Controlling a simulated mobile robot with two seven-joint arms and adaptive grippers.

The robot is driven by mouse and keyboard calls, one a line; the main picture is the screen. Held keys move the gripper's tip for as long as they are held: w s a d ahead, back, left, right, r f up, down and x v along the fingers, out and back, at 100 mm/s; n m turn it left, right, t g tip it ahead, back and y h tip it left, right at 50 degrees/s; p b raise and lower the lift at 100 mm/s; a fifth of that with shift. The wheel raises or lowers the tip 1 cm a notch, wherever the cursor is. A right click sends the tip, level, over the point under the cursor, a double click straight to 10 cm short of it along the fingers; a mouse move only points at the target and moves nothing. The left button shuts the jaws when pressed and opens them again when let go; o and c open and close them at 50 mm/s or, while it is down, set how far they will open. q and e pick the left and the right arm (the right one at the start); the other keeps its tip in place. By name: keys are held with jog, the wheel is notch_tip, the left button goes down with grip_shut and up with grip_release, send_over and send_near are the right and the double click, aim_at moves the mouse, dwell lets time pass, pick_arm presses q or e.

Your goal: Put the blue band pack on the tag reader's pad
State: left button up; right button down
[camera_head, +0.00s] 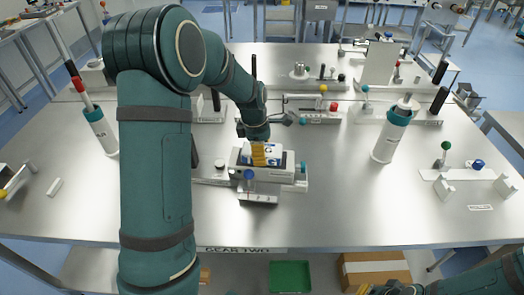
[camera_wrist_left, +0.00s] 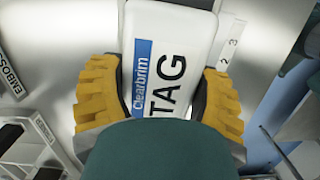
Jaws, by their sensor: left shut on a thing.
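In the head view my left gripper (camera_head: 264,152) is shut on the pack, low over a white and grey device (camera_head: 240,172) with teal knobs. I cannot tell whether the pack touches the device. My arm hides part of the pack. I cannot identify the tag reader's pad for certain. My right gripper (camera_head: 390,289) shows only in part at the bottom edge.
White-and-teal cylinders stand left (camera_head: 100,130) and right (camera_head: 391,135). A fixture with a green ball (camera_head: 446,146) is at the right. The metal table (camera_head: 345,215) is clear at front right.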

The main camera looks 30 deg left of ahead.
pick_arm(q)
jog(key=o, duration=1.3)
jog(key=shift+f, duration=0.15)
jog(key=r, duration=0.4)
jog(key=a+r+p, duration=0.1)
jog(key=r, duration=0.3)
jog(key=r+p, duration=0.1)
jog(key=r, duration=0.3)
jog(key=shift+s+a+r, duration=0.15)
jog(key=shift+s+a, duration=0.15)
jog(key=shift+s, duration=0.1)
